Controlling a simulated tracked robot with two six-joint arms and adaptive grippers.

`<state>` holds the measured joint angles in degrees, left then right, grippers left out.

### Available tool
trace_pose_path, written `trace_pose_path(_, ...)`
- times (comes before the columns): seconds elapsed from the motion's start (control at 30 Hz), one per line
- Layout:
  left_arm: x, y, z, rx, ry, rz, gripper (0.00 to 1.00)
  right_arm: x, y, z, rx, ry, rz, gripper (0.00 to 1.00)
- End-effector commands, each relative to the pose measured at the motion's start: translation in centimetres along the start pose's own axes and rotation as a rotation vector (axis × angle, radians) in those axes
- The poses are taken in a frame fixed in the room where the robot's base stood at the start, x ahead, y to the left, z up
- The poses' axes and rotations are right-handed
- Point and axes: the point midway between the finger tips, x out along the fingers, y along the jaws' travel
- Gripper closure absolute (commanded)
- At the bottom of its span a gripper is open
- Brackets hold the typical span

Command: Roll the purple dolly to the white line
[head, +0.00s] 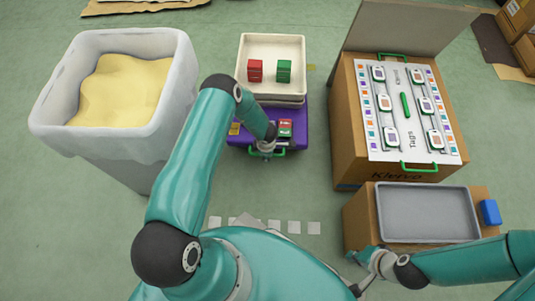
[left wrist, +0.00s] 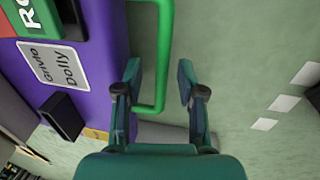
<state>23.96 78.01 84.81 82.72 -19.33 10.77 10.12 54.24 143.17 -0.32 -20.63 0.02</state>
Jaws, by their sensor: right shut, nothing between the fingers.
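The purple dolly (head: 291,118) stands left of centre in the head view, with a cream tray on top. Its green handle (head: 279,153) is on its near side. In the left wrist view I see the purple side with a "Dolly" label (left wrist: 61,69) and the green handle (left wrist: 167,55). My left gripper (left wrist: 160,80) is open, with the handle's bar between its spread fingers. The white line (head: 274,226) is a row of white squares on the floor, nearer me than the dolly. My right gripper (head: 364,268) is shut and empty, by the near cardboard box.
The cream tray (head: 245,58) holds a red and a green item. A big grey bin (head: 155,132) of yellow material stands left. Right are a cardboard box (head: 345,135) with a tag board and a nearer box with a grey tray (head: 428,240). Floor between dolly and line looks clear.

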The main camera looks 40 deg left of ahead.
Motion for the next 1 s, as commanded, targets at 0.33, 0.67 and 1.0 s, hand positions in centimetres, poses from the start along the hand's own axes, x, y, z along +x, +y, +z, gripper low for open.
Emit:
trace_pose_path(0.33, 0.0, 0.0, 0.0, -0.001, 0.000, 0.000, 0.89, 0.0, 0.0, 0.0, 0.000, 0.000, 0.000, 1.00)
trace_pose_path(0.67, -0.1, 0.1, -0.1, -0.002, 0.000, 0.001, 1.00, 0.0, 0.0, 0.0, 0.000, 0.000, 0.000, 1.00)
trace_pose_path(1.0, -0.3, -0.9, 1.0, 0.015, -0.006, -0.002, 1.00, -0.3, -0.1, 0.0, 0.000, 0.000, 0.000, 1.00)
